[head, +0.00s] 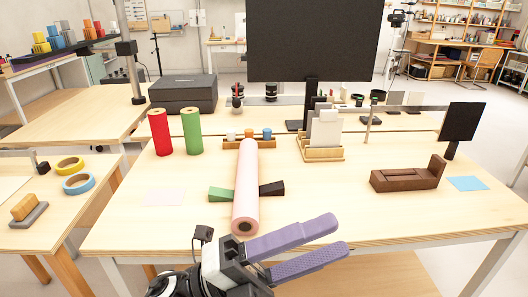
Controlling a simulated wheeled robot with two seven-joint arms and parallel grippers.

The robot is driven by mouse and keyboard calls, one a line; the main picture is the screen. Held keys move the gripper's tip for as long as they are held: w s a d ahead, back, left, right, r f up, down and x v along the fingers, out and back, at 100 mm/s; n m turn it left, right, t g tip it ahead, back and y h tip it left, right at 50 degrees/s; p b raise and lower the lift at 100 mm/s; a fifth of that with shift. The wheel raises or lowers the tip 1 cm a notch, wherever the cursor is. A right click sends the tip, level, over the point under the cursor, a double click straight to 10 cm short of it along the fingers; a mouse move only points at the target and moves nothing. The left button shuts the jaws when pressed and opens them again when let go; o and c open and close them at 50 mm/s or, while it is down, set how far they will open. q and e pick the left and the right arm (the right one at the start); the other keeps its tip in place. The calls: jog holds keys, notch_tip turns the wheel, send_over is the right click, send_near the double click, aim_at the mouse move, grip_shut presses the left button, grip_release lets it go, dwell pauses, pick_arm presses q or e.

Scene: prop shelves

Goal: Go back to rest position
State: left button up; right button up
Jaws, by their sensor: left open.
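My left gripper (335,240) is in the lower middle of the head view, reaching in over the front edge of the table. Its two purple fingers point right and stand apart with nothing between them. The nearest thing to it is a pink roll (246,190), which lies lengthwise on the table just behind it, between a green wedge (222,194) and a black wedge (272,189). My right gripper does not show.
The light wood table (340,215) carries a red roll (160,132), a green roll (193,131), a wooden card holder (322,153) and a dark brown wooden stand (405,179). A large black panel (315,40) stands behind. The table's front right is clear.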

pick_arm(q)
jog(key=w+a+f+n+t+y, duration=0.4)
jog(key=a+f+n+t+y, duration=0.4)
jog(key=n, duration=0.5)
jog(key=w+a+f+n+t+y, duration=0.4)
jog(key=a+f+n+t+y, duration=0.25)
jog(key=f+n, duration=0.5)
jog(key=s+a+f+n+g+y, duration=0.2)
jog(key=s+a+f+n+g, duration=0.2)
jog(key=s+f, duration=0.4)
jog(key=s+a+f+n+g+y, duration=0.3)
jog(key=s+f+n, duration=0.3)
jog(key=f, duration=0.8)
jog(key=s+a+g, duration=0.1)
jog(key=s, duration=0.2)
jog(key=shift+s+a+f+y, duration=0.15)
jog(key=shift+s+a+y, duration=0.05)
jog(key=shift+a+y, duration=0.15)
